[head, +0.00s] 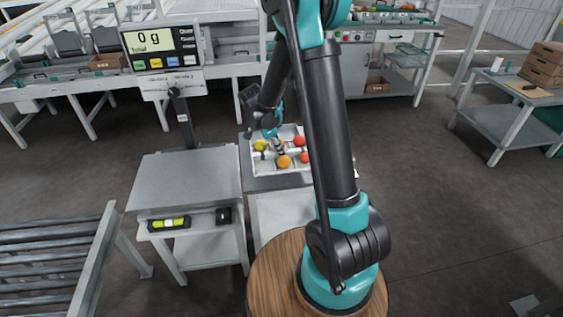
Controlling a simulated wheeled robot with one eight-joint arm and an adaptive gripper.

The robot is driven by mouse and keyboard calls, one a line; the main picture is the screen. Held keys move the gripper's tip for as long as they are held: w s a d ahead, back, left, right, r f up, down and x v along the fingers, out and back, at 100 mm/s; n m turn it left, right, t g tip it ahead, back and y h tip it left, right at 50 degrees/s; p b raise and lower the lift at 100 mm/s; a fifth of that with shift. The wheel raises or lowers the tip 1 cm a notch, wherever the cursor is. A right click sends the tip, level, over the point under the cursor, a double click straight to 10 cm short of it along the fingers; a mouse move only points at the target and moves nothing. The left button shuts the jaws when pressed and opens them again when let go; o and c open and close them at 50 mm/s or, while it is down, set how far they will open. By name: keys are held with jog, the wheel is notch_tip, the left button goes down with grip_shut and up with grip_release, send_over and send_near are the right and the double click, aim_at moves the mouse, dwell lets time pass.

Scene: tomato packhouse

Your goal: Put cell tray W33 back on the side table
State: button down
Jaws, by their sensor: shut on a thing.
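A white cell tray (256,170) holds several tomatoes, yellow-green, orange and red, in separate cells. No label can be read on it from here. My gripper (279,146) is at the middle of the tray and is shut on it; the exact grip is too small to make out. The tray is over a grey-topped side table (263,184), just right of the weighing stand. I cannot tell whether it rests on that top or hangs slightly above it. My arm hides the tray's right side and part of the side table.
A weighing table with a bare steel top (185,178) stands at left, its display (160,42) reading 0 g. A roller conveyor (50,255) is at lower left. A table with brown boxes (541,66) is at far right. Open floor (450,215) lies to the right.

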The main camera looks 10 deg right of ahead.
aim_at(278, 157)
jog(key=shift+f, duration=2.9)
jog(key=c, duration=1.5)
grip_release()
jog(key=shift+f, duration=0.1)
jog(key=shift+o, duration=0.2)
